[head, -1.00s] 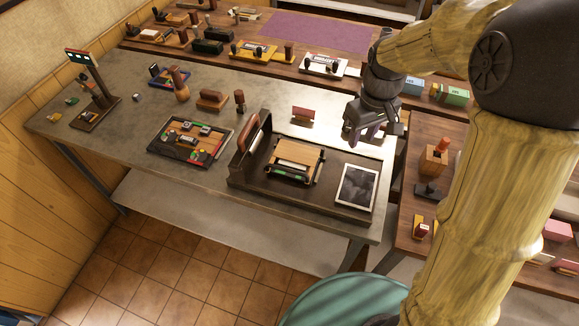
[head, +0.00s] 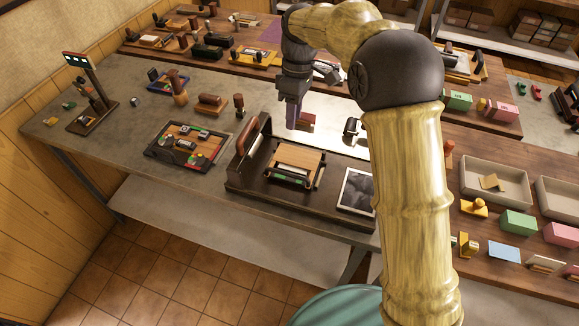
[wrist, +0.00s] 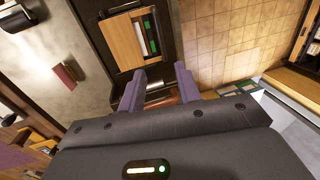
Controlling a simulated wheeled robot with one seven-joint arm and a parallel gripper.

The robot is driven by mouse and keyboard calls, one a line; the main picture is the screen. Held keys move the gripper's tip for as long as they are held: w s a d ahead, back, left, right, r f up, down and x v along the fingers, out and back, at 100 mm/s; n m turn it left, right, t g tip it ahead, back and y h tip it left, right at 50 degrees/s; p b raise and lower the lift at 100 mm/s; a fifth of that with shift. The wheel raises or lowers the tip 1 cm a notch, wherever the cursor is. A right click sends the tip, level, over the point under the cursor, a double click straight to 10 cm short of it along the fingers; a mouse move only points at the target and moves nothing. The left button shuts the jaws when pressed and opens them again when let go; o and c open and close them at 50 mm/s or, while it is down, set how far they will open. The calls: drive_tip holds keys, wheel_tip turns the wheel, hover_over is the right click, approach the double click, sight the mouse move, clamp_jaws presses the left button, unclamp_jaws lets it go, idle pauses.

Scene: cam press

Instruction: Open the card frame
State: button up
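The press is a dark tray (head: 238,182) on the grey bench, with a wooden-topped, frame-like unit (head: 298,158) in its middle. I take this unit for the card frame; its wooden board lies flat, with white and green strips along its edge. The unit also shows at the top of the wrist view (wrist: 122,42). A red-brown handle (head: 248,135) stands at the tray's left. My gripper (head: 291,118) hangs above the bench behind the press, touching nothing. In the wrist view its two purple fingers (wrist: 158,86) are apart and empty, with something red-brown visible below them.
A small red-brown block (head: 306,121) stands behind the press, close to my gripper in the picture. A dark framed picture (head: 356,188) lies at the tray's right end. A tray of small parts (head: 187,145) lies left of the press.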

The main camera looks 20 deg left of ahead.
drive_tip(key=s+f+p, duration=0.1)
drive_tip(key=f, duration=0.4)
drive_tip(key=s+f+p, duration=0.1)
drive_tip(key=f, duration=0.5)
drive_tip(key=s+f, duration=0.1)
drive_tip(key=f, duration=0.5)
drive_tip(key=shift+s+a+p, duration=0.1)
drive_tip(key=shift+s+p, duration=0.1)
drive_tip(key=shift+p, duration=0.2)
clamp_jaws()
